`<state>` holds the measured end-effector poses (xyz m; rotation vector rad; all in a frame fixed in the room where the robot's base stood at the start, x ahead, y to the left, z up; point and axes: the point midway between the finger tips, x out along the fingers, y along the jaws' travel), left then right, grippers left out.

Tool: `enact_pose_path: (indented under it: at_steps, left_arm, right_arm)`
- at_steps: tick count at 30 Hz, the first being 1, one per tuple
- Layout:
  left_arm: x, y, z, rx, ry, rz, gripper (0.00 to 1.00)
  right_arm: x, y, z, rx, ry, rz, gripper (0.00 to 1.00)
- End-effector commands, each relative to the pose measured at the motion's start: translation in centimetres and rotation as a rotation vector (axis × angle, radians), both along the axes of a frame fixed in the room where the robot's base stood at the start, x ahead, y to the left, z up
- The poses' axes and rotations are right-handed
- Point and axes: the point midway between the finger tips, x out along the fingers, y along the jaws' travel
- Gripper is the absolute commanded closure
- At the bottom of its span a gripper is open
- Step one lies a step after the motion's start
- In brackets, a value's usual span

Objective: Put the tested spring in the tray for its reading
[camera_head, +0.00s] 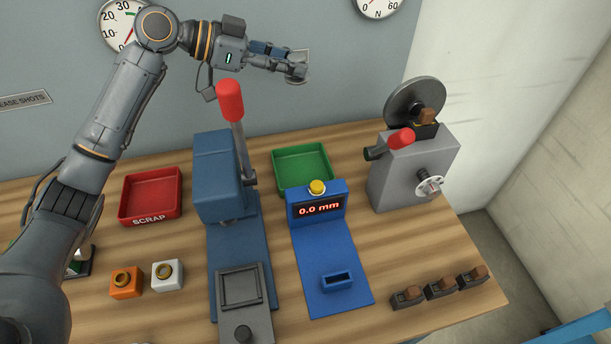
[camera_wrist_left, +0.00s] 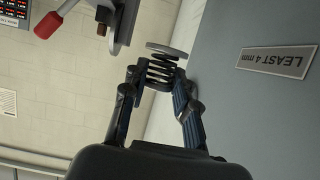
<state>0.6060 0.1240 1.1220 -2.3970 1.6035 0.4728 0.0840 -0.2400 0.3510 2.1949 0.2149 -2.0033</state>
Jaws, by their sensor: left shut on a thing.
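My left gripper (camera_head: 297,70) is raised high in front of the wall, above and behind the green tray. In the left wrist view its fingers are shut on a dark coil spring (camera_wrist_left: 162,72), which has a flat grey disc (camera_wrist_left: 166,49) at its far end. In the head view the spring is small and mostly hidden by the fingers. The green tray (camera_head: 325,187) stands at the back of the bench and looks empty. The red tray (camera_head: 150,218), marked SCRAP, stands at the left and looks empty. My right gripper is not in view.
A blue press with a red-knobbed lever (camera_head: 230,100) stands between the trays. A blue gauge (camera_head: 320,208) reading 0.0 mm stands in front of the green tray. A grey machine (camera_head: 412,170) stands at the right.

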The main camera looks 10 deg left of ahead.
Motion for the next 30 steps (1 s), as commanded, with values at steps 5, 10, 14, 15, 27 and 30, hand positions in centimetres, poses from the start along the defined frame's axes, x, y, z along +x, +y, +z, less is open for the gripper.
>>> enact_pose_path:
  at_steps: [5, 10, 14, 15, 27, 30]
  left_arm:
    - [0.0, 0.0, -2.6, -0.001, 0.000, 0.000, 1.00]
    - [0.0, 0.0, -3.9, 0.000, 0.001, 0.000, 1.00]
    - [0.0, 0.0, -6.4, 0.000, 0.008, 0.001, 1.00]
    - [0.0, 0.0, -7.5, 0.000, 0.008, 0.001, 1.00]
    - [0.0, 0.0, -16.4, -0.002, 0.002, 0.001, 1.00]
    - [0.0, 0.0, -17.2, -0.001, 0.000, 0.000, 1.00]
  right_arm:
    - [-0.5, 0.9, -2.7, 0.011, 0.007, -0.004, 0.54]
    - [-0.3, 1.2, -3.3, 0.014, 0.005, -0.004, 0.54]
    - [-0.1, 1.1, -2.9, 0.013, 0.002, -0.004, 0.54]
    - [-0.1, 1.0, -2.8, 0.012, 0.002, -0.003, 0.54]
    - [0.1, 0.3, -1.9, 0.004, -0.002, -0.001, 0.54]
    - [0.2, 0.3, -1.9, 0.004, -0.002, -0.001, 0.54]
